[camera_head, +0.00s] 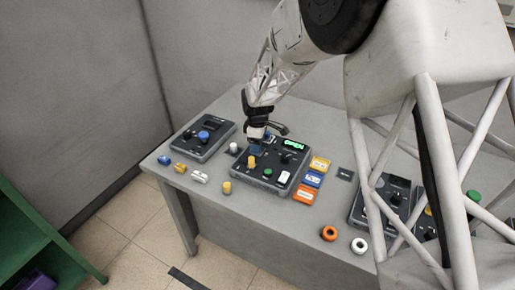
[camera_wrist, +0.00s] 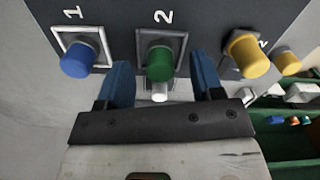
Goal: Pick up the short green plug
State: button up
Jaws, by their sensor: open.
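A short green plug (camera_wrist: 160,63) stands at the square socket marked 2 in the wrist view. My gripper (camera_wrist: 160,78) is open, its two blue fingers on either side of the view of the green plug, with gaps showing. I cannot tell whether the fingertips are level with the plug. In the head view my gripper (camera_head: 256,147) points down over the middle dark control box, by a yellow plug (camera_head: 252,162). A small green piece (camera_head: 267,172) shows on that box's front part; I cannot tell whether it is the same plug.
A blue plug (camera_wrist: 76,60) stands at the socket marked 1, and a yellow plug (camera_wrist: 246,56) is right of the green one. Blocks (camera_head: 314,179) lie beside the lit box.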

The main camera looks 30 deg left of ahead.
jog(key=shift+f, duration=0.7)
jog(key=shift+c, duration=0.2)
jog(key=c, duration=1)
